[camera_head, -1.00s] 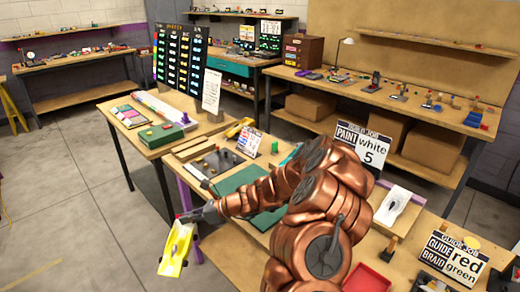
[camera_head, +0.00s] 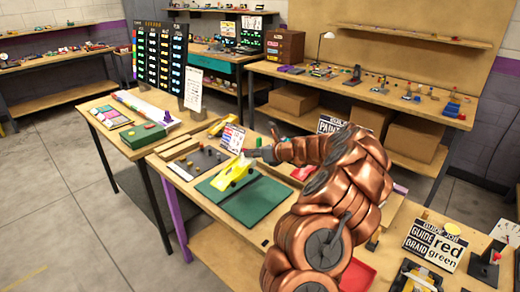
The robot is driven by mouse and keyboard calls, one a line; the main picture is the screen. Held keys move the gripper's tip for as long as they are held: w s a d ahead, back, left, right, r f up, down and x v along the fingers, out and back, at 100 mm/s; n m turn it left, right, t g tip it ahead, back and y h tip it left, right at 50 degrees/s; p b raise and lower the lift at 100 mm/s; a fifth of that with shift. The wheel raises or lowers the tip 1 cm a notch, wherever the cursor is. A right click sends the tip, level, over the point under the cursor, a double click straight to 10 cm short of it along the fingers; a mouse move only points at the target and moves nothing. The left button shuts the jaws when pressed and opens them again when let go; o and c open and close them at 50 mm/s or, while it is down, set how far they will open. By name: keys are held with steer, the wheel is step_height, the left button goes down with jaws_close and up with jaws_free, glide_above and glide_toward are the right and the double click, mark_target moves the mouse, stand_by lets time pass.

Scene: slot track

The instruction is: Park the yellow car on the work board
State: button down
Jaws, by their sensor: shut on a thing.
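The yellow car (camera_head: 231,176) is at the middle of the camera_head view, its body slanting down to the left from my gripper (camera_head: 246,158). My gripper is shut on the car's upper right end; the fingertips are small and partly hidden. The car is over the left part of a flat green board (camera_head: 264,206), which looks like the work board. I cannot tell whether the car touches the board or hangs just above it. My copper-coloured arm hides the table to the right of the board.
A dark plate with several pegs (camera_head: 186,167) lies left of the board. A small upright card (camera_head: 233,137) stands behind the car. A red piece (camera_head: 302,173) lies to the right, near my arm. The board's front part is bare.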

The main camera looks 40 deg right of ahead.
steer(key=d, duration=0.2)
steer(key=s+d+r+h, duration=0.1)
steer(key=shift+d+m, duration=0.15)
steer(key=shift+m, duration=0.25)
steer(key=shift+r+p, duration=0.15)
steer(key=shift+p, duration=0.2)
steer(key=shift+f+b, duration=1.15)
steer(key=shift+f, duration=1.85)
steer(key=shift+p, duration=0.85)
steer(key=shift+f+b, duration=0.6)
steer(key=shift+f, duration=0.55)
steer(key=c, duration=1.2)
jaws_free()
steer(key=shift+c, duration=0.2)
